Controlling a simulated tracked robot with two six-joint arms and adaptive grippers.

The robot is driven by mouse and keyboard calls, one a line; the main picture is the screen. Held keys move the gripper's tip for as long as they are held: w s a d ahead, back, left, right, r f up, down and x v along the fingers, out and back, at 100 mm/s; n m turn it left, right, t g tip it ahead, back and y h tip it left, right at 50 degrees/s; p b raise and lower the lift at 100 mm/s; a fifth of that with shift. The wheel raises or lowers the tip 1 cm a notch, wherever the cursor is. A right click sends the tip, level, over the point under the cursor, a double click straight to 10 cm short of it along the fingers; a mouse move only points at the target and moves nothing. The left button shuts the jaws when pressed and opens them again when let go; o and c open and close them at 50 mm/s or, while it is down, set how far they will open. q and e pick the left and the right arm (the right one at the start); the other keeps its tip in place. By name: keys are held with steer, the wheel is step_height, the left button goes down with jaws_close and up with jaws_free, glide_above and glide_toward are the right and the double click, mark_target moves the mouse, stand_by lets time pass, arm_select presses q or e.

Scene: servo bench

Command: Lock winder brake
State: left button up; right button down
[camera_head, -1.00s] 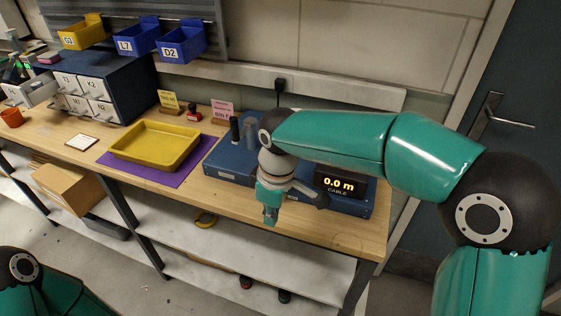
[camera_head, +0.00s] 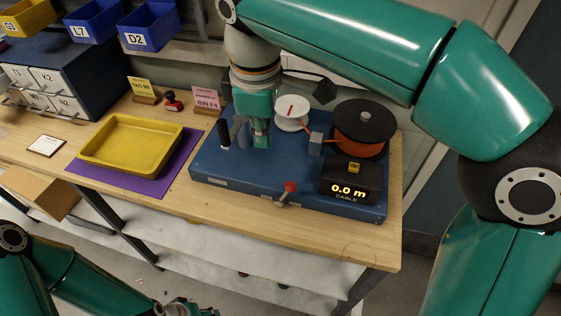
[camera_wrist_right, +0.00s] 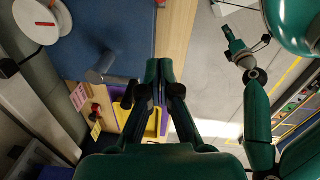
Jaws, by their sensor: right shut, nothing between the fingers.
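The winder is a blue bench unit (camera_head: 228,176) with a black-flanged reel of orange cable (camera_head: 362,146), a white spool (camera_head: 292,112) and a display (camera_head: 346,187) reading 0.0 m. A lever with a red knob (camera_head: 290,186) stands at its front edge. A grey post and a black upright grip (camera_head: 224,134) are at its left end. My right gripper (camera_head: 261,140) points down over the unit's left part, beside the grey post; its fingers (camera_wrist_right: 158,65) are shut and empty. My left gripper (camera_head: 188,309) shows only partly at the bottom edge.
A yellow tray (camera_head: 92,155) on a purple mat (camera_head: 182,165) lies left of the winder. Two label cards, a red-handled stamp (camera_head: 172,99) and a drawer cabinet (camera_head: 98,72) stand behind and left. Blue bins (camera_head: 148,30) hang above. The front bench strip is clear.

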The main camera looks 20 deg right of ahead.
glide_above(285, 194)
steer(key=shift+f, duration=6.05)
steer(key=shift+w+a, duration=0.1)
steer(key=shift+a, duration=0.1)
steer(key=shift+a, duration=0.1)
